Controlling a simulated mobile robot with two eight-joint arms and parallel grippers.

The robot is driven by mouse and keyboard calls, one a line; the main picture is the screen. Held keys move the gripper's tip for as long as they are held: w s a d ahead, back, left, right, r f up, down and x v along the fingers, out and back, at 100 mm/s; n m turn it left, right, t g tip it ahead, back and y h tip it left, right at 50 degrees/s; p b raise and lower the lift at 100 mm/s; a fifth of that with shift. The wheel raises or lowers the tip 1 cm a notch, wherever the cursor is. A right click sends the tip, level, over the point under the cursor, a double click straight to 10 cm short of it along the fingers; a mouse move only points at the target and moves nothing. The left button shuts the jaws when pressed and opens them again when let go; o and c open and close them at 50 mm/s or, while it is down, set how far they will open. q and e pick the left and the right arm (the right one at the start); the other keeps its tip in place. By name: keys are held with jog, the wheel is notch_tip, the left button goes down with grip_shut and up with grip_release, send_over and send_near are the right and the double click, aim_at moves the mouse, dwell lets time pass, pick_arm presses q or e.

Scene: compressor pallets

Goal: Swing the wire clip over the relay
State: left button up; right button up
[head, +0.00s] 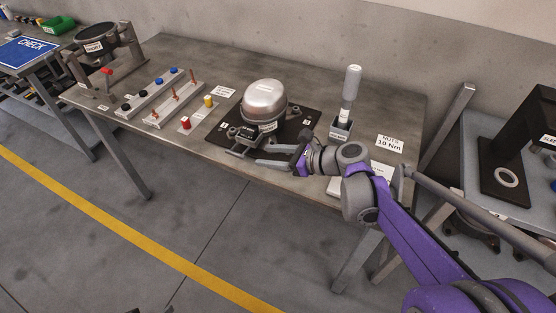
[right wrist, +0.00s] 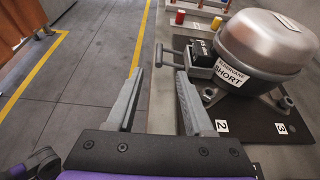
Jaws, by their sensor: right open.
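The relay (head: 246,133) is a small black box on the left side of the silver compressor (head: 264,99). In the right wrist view the relay (right wrist: 203,57) shows beside the dome. The wire clip (right wrist: 160,56) is a grey loop that sticks out from the relay's base, away from the dome, and does not lie over the relay. In the head view the clip (head: 236,151) is small at the board's front edge. My right gripper (head: 260,155) is open and empty, its fingertips just short of the clip; the gap (right wrist: 158,80) faces the clip. My left gripper is not in view.
The compressor stands on a black board (head: 299,128) with numbered labels. A red cap (head: 185,122) and a yellow cap (head: 208,101) stand to the left. A grey-handled tool (head: 350,92) stands in a holder behind my right arm. The floor in front is clear.

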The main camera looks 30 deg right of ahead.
aim_at(241, 155)
jog(key=x, duration=1)
jog(key=shift+w+b, duration=0.1)
jog(key=shift+b, duration=0.3)
grip_shut()
jog(key=shift+w+d+r+p, duration=0.1)
jog(key=shift+r+p, duration=0.3)
jog(key=shift+r, duration=0.1)
jog(key=shift+d+r, duration=0.1)
